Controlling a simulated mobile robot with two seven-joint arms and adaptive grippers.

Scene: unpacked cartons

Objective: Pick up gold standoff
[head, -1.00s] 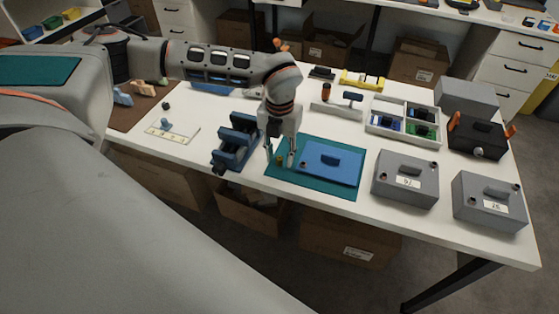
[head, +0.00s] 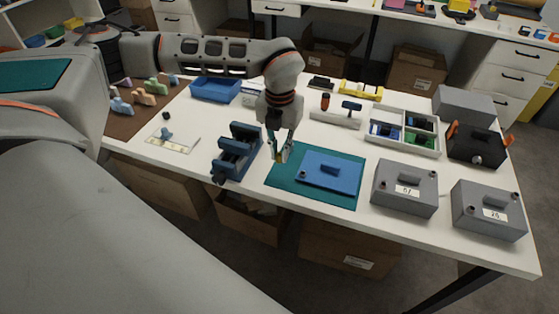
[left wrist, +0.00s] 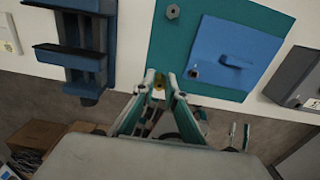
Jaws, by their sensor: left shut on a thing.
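My left gripper (head: 281,156) is shut on the gold standoff above the near left part of the teal mat (head: 274,178). In the left wrist view, the small gold standoff (left wrist: 159,82) shows between the fingertips of my left gripper (left wrist: 161,76), near the mat's edge. The fingers hide part of it. I cannot tell whether it touches the mat or hangs just above it. My right gripper is in neither view.
A blue plate with a raised handle (head: 330,172) lies on the mat, close right of the gripper. A blue fixture (head: 236,152) stands left. Grey boxes (head: 404,188) stand right. A grey nut-like piece (left wrist: 172,11) lies on the mat. The table's front edge is near.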

